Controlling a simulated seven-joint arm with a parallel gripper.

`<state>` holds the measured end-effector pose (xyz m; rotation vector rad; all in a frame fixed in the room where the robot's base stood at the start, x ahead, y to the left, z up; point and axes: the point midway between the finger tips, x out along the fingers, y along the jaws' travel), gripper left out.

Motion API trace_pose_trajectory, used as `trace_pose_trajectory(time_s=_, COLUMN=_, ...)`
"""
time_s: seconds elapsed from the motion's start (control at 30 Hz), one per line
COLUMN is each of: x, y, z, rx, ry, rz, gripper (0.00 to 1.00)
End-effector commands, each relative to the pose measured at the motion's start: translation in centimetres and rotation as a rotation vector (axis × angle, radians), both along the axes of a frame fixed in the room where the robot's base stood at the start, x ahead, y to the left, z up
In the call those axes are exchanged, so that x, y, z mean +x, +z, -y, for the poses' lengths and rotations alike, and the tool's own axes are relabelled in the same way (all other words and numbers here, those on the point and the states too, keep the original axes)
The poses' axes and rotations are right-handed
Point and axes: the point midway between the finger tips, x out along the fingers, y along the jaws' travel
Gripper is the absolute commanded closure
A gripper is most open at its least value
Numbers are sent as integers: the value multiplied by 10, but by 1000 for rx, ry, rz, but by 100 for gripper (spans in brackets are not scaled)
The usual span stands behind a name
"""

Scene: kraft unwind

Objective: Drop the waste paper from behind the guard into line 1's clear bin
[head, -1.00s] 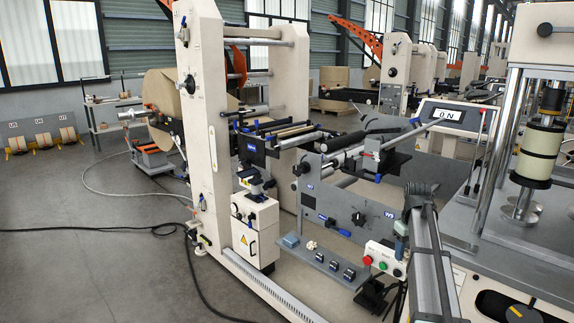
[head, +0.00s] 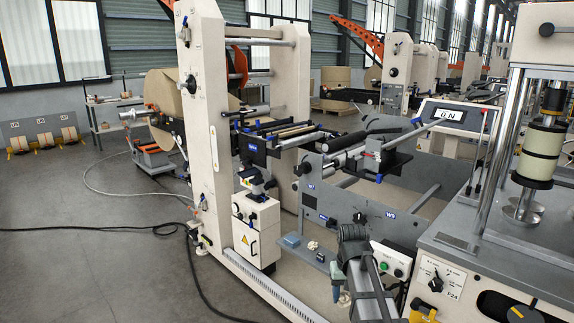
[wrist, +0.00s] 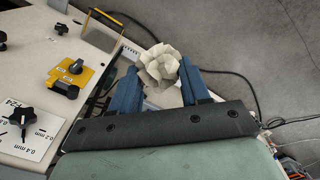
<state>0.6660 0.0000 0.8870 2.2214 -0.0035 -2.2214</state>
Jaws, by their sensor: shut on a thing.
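My gripper (wrist: 163,72) has two blue fingers shut on a crumpled ball of pale waste paper (wrist: 159,62) in the wrist view. The paper sits between the fingertips and sticks out past them. In the head view my gripper (head: 338,292) is low in front of the machine, left of the green-and-white button box, and mostly hidden by my own arm. A small pale patch at it looks like the held paper. Another small pale crumpled piece (head: 313,245) lies on the grey shelf. I cannot make out line 1's clear bin in either view.
The button box (head: 392,262) and a dial panel (head: 438,277) stand right of my arm. In the wrist view, a yellow bracket (wrist: 72,72) with black knobs is on the left. Grey floor (wrist: 260,50) with cables lies on the right. A blue block (head: 291,240) is on the shelf.

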Motion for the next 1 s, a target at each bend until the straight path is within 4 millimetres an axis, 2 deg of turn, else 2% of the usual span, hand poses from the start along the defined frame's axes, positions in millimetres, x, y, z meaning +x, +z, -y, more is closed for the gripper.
trace_pose_trajectory(time_s=0.4, x=0, y=0, z=1, rx=0, ry=0, rz=0, gripper=82)
trace_pose_trajectory(time_s=0.57, x=-1, y=-2, z=14, rx=-2, ry=-21, rz=-1, gripper=82)
trace_pose_trajectory(time_s=0.67, x=-6, y=-20, z=29, rx=-3, ry=-45, rz=-3, gripper=82)
trace_pose_trajectory(time_s=1.0, x=-29, y=-102, z=71, rx=-6, ry=-118, rz=-4, gripper=82)
